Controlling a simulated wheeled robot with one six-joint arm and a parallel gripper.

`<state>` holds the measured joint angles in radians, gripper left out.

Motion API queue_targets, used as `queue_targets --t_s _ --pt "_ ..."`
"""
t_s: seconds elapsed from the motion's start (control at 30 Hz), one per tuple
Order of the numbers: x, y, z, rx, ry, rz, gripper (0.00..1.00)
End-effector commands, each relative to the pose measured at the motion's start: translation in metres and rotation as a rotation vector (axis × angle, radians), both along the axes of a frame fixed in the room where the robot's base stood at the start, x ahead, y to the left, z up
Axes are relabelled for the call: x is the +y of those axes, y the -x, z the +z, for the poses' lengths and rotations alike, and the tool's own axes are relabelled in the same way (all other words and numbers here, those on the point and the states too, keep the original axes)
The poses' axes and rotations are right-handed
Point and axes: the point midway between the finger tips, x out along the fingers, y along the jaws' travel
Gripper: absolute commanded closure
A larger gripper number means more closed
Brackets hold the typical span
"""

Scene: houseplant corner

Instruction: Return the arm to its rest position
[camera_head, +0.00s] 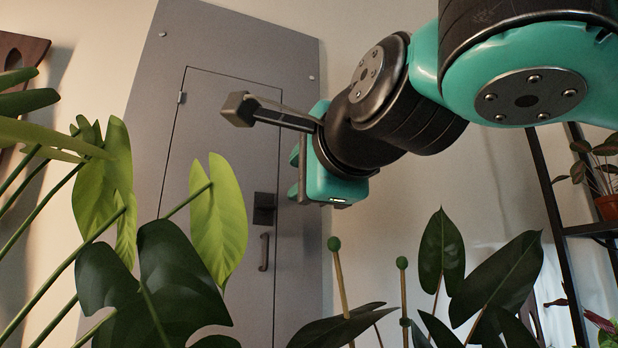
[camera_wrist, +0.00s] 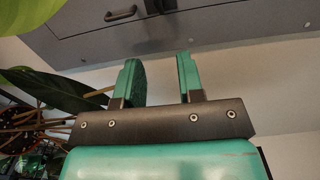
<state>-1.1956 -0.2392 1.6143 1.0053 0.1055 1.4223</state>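My arm reaches in from the upper right in the head view, raised and bent, with black joints and teal covers. My gripper (camera_wrist: 159,66) shows clearly in the wrist view. Its two green fingers stand apart with a bare gap between them, so it is open and empty. In the head view the gripper (camera_head: 295,174) is at the arm's left end, in front of the grey door and above the plants. Its fingers are small and partly hidden there. Nothing is seen touching it.
A grey door (camera_head: 222,150) with a dark handle (camera_head: 264,252) stands behind. Large monstera leaves (camera_head: 165,285) fill the lower left. Dark leaves (camera_head: 500,275) and green-tipped stakes (camera_head: 340,280) rise below the arm. A black shelf (camera_head: 555,205) with a potted plant (camera_head: 608,206) stands at right.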

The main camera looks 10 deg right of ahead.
Motion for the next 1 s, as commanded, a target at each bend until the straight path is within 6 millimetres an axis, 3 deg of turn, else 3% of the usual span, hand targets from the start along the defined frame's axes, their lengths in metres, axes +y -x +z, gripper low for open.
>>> queue_targets --t_s 0.2,0.77,0.87,0.97,1.0 --pt "-0.002 0.008 0.0 0.001 0.001 0.0 0.65" --pt "-0.001 0.006 -0.004 0.005 0.026 0.004 0.65" --pt "0.005 -0.004 -0.029 0.03 0.174 0.038 0.65" --pt "0.011 -0.018 -0.085 0.097 0.466 0.131 0.65" --pt "0.011 -0.023 -0.115 0.135 0.602 0.186 0.65"
